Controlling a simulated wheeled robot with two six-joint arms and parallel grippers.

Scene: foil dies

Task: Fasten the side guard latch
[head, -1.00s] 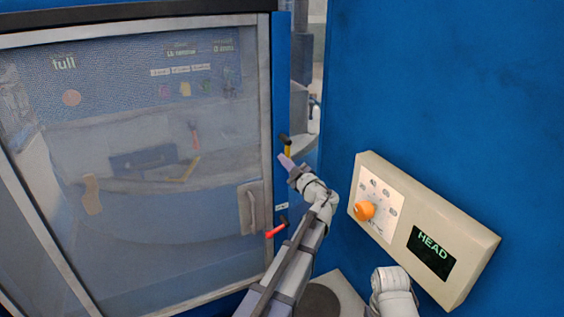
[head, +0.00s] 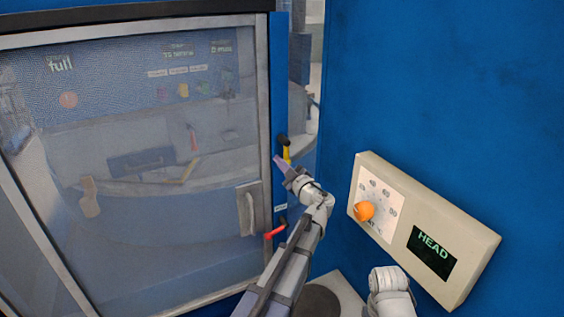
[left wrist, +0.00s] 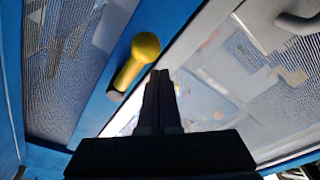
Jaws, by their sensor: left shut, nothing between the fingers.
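A latch with a yellow handle (head: 287,154) on a dark pivot sits on the blue post (head: 281,100) beside the guard door; the handle hangs down. In the left wrist view the yellow handle (left wrist: 136,62) ends in a round knob. A second latch with a red handle (head: 274,232) sits lower on the post, its handle slanting down to the left. My left gripper (head: 278,161) is shut and empty, its fingertips just left of the yellow handle. In the wrist view the closed fingers (left wrist: 161,78) are beside the handle; whether they touch cannot be told. My right gripper is out of view.
The clear-paned guard door (head: 120,220) has a grey pull handle (head: 248,212). At the right, a beige control box (head: 468,255) with an orange knob (head: 364,211) and a "HEAD" display juts from a blue wall (head: 450,80). A narrow gap lies between post and wall.

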